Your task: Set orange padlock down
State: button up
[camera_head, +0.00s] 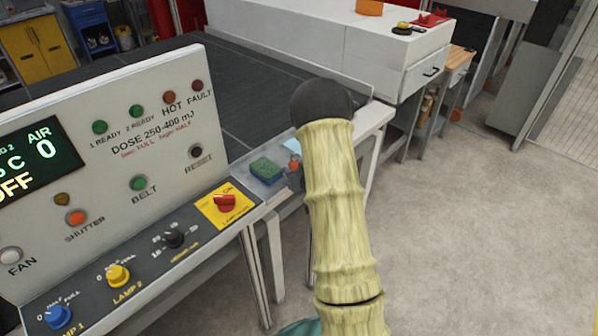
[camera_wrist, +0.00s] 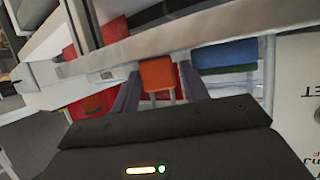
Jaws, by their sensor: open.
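The orange padlock (camera_wrist: 156,74) shows in the wrist view between the two fingers of my gripper (camera_wrist: 160,85). The fingers are open, with a narrow gap on each side of it; I cannot tell whether either one touches it. In the head view a small part of the orange padlock (camera_head: 294,162) shows at the end of the grey ledge, beside my arm. My arm hides most of the gripper there. I cannot see clearly what lies under the padlock.
A blue and green sponge (camera_head: 267,170) lies on the ledge just left of the padlock. The control panel (camera_head: 130,150) with knobs and lamps stands at the left. A white bench (camera_head: 400,60) is behind. The floor at the right is clear.

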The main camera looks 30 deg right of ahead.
jog(key=shift+r, duration=0.15)
jog(key=b+v, duration=0.3)
jog(key=v, duration=0.9)
jog(key=s+a+r+g, duration=0.1)
jog(key=s+a+g, duration=0.9)
jog(key=s+a, duration=0.6)
jog(key=shift+a+g, duration=0.4)
jog(key=shift+a, duration=0.05)
jog(key=shift+r, duration=0.1)
jog(key=shift+c, duration=0.3)
